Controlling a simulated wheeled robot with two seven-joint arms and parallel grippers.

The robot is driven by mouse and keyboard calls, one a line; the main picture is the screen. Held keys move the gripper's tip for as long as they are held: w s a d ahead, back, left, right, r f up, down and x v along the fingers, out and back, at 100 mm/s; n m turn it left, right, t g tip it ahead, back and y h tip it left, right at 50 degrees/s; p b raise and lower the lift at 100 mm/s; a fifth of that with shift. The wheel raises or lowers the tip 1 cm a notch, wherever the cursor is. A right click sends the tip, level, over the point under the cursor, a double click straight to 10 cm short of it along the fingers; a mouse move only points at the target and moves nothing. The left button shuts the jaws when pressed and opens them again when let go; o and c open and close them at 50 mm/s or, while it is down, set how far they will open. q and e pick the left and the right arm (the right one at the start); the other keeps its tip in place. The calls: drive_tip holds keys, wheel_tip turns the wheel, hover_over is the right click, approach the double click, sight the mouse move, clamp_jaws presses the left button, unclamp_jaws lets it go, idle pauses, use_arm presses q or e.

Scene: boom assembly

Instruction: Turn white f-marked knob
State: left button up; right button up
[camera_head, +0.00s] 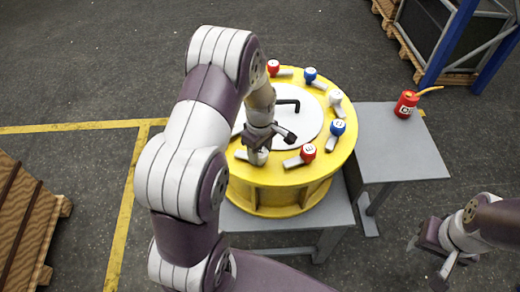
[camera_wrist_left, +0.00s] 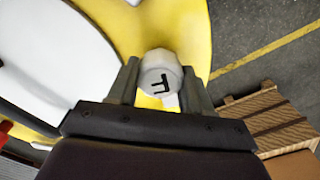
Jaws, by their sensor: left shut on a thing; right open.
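The white knob (camera_wrist_left: 160,78) with a black F shows in the left wrist view, between the two fingers of my left gripper (camera_wrist_left: 158,88). The gripper is shut on it. In the head view my left gripper (camera_head: 262,140) reaches down onto the near left part of the yellow round stand (camera_head: 270,197), and the white knob (camera_head: 258,157) is partly hidden below it. My right gripper (camera_head: 432,262) is open and empty at the lower right, away from the stand.
Other knobs on the ring are red (camera_head: 273,67), blue (camera_head: 310,74), white (camera_head: 335,97), blue (camera_head: 338,127) and red (camera_head: 307,152). A red can (camera_head: 406,104) stands on the grey side table (camera_head: 400,150). A wooden crate (camera_head: 25,215) is at left.

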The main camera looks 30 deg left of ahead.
idle(0.4)
use_arm(q)
drive_tip(key=o, duration=1)
drive_tip(key=shift+o, duration=0.2)
wheel_tip(320, 180, up, 13)
drive_tip(key=b, duration=0.2)
drive_tip(key=shift+f, duration=0.15)
